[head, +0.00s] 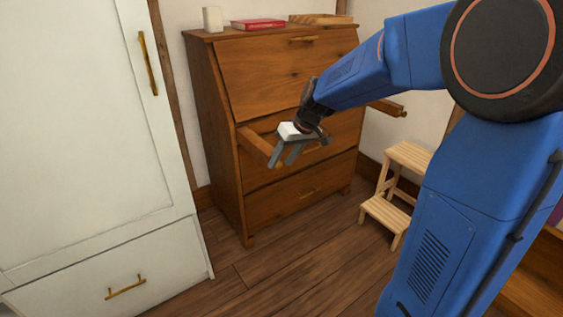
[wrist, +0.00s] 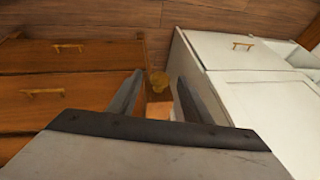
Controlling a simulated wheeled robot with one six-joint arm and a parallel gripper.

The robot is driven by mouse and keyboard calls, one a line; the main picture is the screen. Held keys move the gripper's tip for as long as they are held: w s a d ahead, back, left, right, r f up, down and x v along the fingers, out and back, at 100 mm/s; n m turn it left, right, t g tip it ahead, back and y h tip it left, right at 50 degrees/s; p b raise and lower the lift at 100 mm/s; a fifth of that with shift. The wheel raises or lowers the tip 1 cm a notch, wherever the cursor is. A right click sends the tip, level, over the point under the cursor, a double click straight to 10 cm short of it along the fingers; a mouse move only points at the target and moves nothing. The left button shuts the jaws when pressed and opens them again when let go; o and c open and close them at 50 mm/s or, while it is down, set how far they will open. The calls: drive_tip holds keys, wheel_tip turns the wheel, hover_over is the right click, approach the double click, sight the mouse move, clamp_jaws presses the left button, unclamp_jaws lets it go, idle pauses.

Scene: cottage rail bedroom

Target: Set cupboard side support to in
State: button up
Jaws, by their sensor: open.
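The wooden bureau (head: 222,80) has its sloped front panel closed. The support on the white cupboard's side (head: 252,141) sticks out from the bureau's front. Its end, with a small round knob (wrist: 158,80), shows between my fingers in the wrist view. My gripper (head: 283,158) is open at the outer end of this support, with the fingers pointing down. The wrist view shows one finger on each side of the knob (wrist: 160,84). I cannot tell whether they touch it. My gripper partly hides the support's end in the head view.
The other support (head: 386,107) also sticks out at the right. A white cupboard (head: 90,120) stands close on the left. A wooden step stool (head: 385,208) stands at the right. A red book (head: 258,24) and a pale candle-like object (head: 213,19) sit on top of the bureau.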

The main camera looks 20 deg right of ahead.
sight(247, 130)
drive_tip(key=shift+w+a+f, duration=0.15)
drive_tip(key=shift+a+f, duration=0.05)
drive_tip(key=shift+f, duration=0.3)
clamp_jaws()
drive_tip(key=w+a, duration=0.2)
drive_tip(key=w, duration=0.5)
drive_tip(key=w+a, duration=0.2)
drive_tip(key=w, duration=0.5)
drive_tip(key=w+a, duration=0.3)
drive_tip(key=w, duration=0.4)
drive_tip(key=shift+w, duration=0.2)
drive_tip(key=shift+w+a+r, duration=0.15)
drive_tip(key=shift+w, duration=0.55)
unclamp_jaws()
